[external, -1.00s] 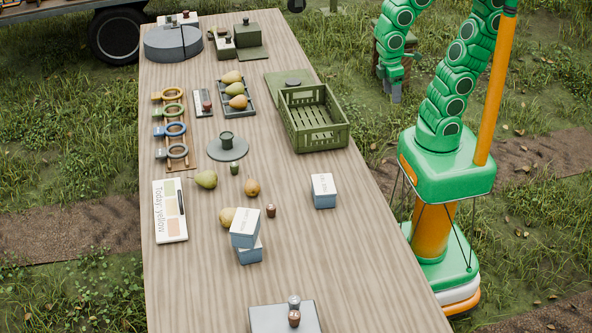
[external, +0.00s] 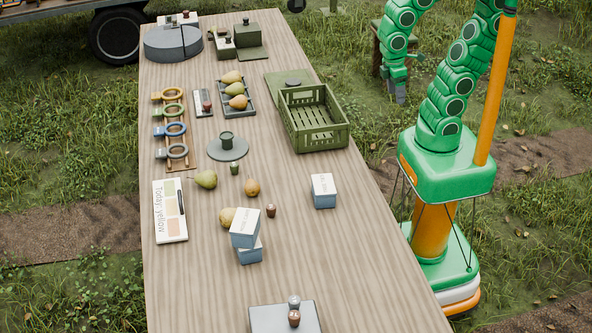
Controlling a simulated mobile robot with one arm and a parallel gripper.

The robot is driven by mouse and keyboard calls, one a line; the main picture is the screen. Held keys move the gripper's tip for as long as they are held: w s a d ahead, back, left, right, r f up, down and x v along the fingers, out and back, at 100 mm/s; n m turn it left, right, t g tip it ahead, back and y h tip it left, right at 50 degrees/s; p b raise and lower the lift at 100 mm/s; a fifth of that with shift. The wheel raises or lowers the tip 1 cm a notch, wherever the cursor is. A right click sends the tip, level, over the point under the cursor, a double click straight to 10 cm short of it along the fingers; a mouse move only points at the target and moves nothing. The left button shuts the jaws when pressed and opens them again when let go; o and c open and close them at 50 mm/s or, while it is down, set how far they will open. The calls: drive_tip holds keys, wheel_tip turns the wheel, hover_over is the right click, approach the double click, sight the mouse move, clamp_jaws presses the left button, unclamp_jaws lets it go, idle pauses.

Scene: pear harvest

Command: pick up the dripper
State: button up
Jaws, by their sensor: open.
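I cannot tell for certain which item is the dripper. A dark green cup-like piece (external: 226,140) stands on a round grey plate (external: 240,153) mid-table. A smaller green piece (external: 234,168) stands just in front of the plate. A small brown piece (external: 271,210) stands nearer the front. My gripper (external: 400,97) is open and points down beyond the table's right edge, well away from these pieces. It appears empty, though it is small in view.
A green crate (external: 342,136) stands at the table's right edge, between my gripper and the plate. Loose pears (external: 206,179), blue-and-white boxes (external: 323,191), a ring rack (external: 183,167) and a pear tray (external: 252,108) are around. The right front of the table is clear.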

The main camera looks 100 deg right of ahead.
drive_tip(key=w+a+f+n, duration=0.1)
drive_tip(key=w+a+f, duration=0.1)
drive_tip(key=w, duration=1.2)
drive_tip(key=n+t, duration=0.3)
hover_over(271, 206)
drive_tip(key=shift+y, duration=0.3)
drive_tip(key=f, duration=1.8)
drive_tip(key=shift+s+d+f, duration=0.15)
drive_tip(key=shift+s+f, duration=0.25)
drive_tip(key=shift+w+a+f, duration=0.1)
drive_tip(key=shift+w+f, duration=0.05)
drive_tip(key=shift+f, duration=1.05)
drive_tip(key=shift+w+a+f, duration=0.1)
drive_tip(key=shift+f, duration=1.15)
drive_tip(key=shift+w+a+f, duration=0.1)
drive_tip(key=shift+w+f, duration=0.05)
drive_tip(key=shift+f, duration=1.05)
drive_tip(key=shift+c, duration=0.4)
drive_tip(key=c, duration=1)
drive_tip(key=shift+r, duration=0.1)
